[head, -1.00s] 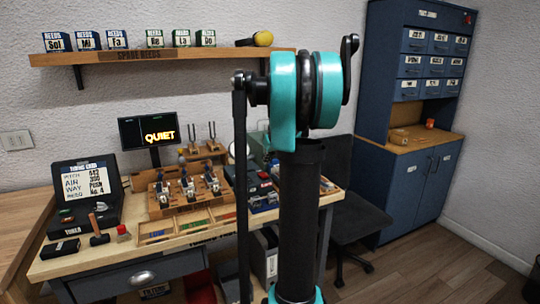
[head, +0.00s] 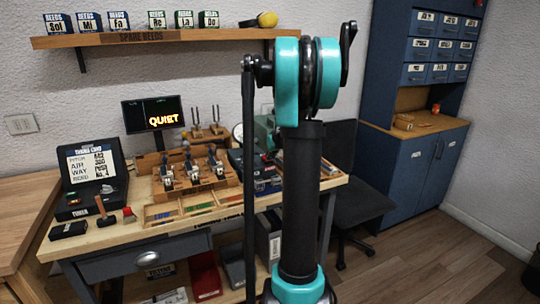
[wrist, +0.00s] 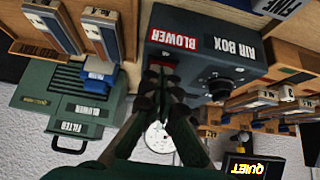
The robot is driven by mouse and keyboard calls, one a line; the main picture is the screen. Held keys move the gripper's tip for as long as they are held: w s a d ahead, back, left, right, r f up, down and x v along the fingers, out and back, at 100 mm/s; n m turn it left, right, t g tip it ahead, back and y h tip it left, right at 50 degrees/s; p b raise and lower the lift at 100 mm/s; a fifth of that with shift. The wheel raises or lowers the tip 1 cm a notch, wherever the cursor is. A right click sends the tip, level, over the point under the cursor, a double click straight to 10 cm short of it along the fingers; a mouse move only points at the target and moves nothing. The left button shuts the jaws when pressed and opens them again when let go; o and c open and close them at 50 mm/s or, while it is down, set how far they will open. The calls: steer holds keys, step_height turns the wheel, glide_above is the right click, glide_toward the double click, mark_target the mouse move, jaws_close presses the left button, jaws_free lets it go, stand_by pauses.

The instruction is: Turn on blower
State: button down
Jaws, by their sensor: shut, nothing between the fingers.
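The grey air box (wrist: 215,62) fills the upper middle of the wrist view, which shows the labels upside down. Its red BLOWER label (wrist: 172,40) sits above a small red part (wrist: 170,59), perhaps the switch, at the fingertips. A dark knob (wrist: 219,86) is to the right. My gripper (wrist: 160,72) is shut and empty, with its tips close to the box face below the label; I cannot tell whether they touch it. In the head view my arm covers much of the box area, and my gripper is hidden.
A display (head: 152,114) reads QUIET. A green case (wrist: 62,105) with BLOWER and FILTER labels lies left in the wrist view. Wooden racks (head: 187,174) stand on the bench, below a shelf (head: 150,37). A dark chair (head: 355,205) stands right of my arm.

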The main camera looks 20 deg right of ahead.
steer(key=shift+r, duration=0.15)
steer(key=shift+r, duration=0.7)
steer(key=shift+r, duration=0.15)
